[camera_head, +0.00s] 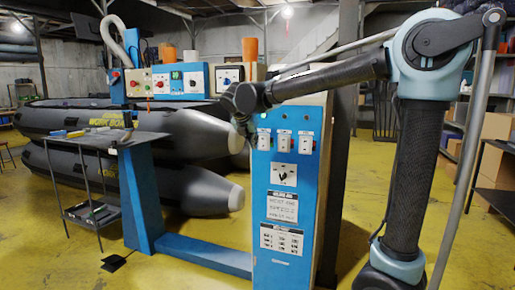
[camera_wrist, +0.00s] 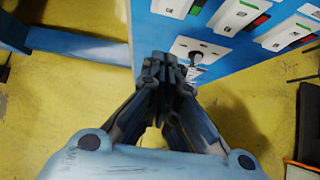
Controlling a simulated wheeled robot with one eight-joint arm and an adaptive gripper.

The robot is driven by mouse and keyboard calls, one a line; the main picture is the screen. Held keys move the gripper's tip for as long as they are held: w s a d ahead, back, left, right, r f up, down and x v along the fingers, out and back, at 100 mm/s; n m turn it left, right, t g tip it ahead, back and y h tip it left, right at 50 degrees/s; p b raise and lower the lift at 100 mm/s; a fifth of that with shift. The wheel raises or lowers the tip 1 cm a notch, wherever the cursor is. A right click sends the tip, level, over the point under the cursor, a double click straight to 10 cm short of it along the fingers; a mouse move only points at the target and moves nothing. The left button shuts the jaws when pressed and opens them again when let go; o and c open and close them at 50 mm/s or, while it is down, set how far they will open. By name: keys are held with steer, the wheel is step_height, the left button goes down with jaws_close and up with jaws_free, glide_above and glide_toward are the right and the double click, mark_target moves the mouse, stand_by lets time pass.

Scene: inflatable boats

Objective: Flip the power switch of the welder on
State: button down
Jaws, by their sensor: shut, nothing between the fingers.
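The welder is a tall blue cabinet (camera_head: 290,245) in the middle of the head view. Its front carries a row of white switch plates (camera_head: 284,141) and, below them, a white plate with a dark knob (camera_head: 284,176). In the wrist view, switch plates with red and green parts (camera_wrist: 238,14) lie at the top, and the knob plate (camera_wrist: 197,50) is just right of the fingertips. I cannot tell which control is the power switch. My gripper (camera_wrist: 160,62) is shut and empty in front of the blue panel; contact is unclear. In the head view the gripper is dark and partly hidden beside the panel's upper left.
A blue frame with control boxes (camera_head: 190,80) stands left of the cabinet, with a low blue beam (camera_head: 205,254) along the floor. Dark inflatable boats (camera_head: 185,130) and a metal side table (camera_head: 85,140) are behind and left. Cardboard boxes (camera_head: 492,150) are at right. Yellow floor is open in front.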

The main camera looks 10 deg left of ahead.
steer(key=shift+s+v, duration=0.2)
steer(key=shift+v, duration=1.95)
steer(key=shift+f, duration=0.25)
steer(key=s+d+f+m+g, duration=0.1)
steer(key=s+d+f+m, duration=0.15)
steer(key=d+m, duration=0.45)
steer(key=s+d+f+m+g+h, duration=0.1)
steer(key=d+f+m+g, duration=0.2)
steer(key=d, duration=0.9)
steer(key=s+d+f+m, duration=0.2)
steer(key=d+f+m, duration=0.3)
steer(key=d, duration=0.4)
steer(key=s+d+f+m+g+y, duration=0.1)
steer(key=s+d+f+m, duration=0.6)
steer(key=s+f+m, duration=0.2)
steer(key=s+d+f+m+g+y, duration=0.1)
steer(key=s+d+f+m, duration=0.6)
steer(key=s+f+m, duration=0.2)
steer(key=shift+s+f+m, duration=0.3)
steer(key=shift+f+m, duration=0.25)
steer(key=shift+m, duration=0.05)
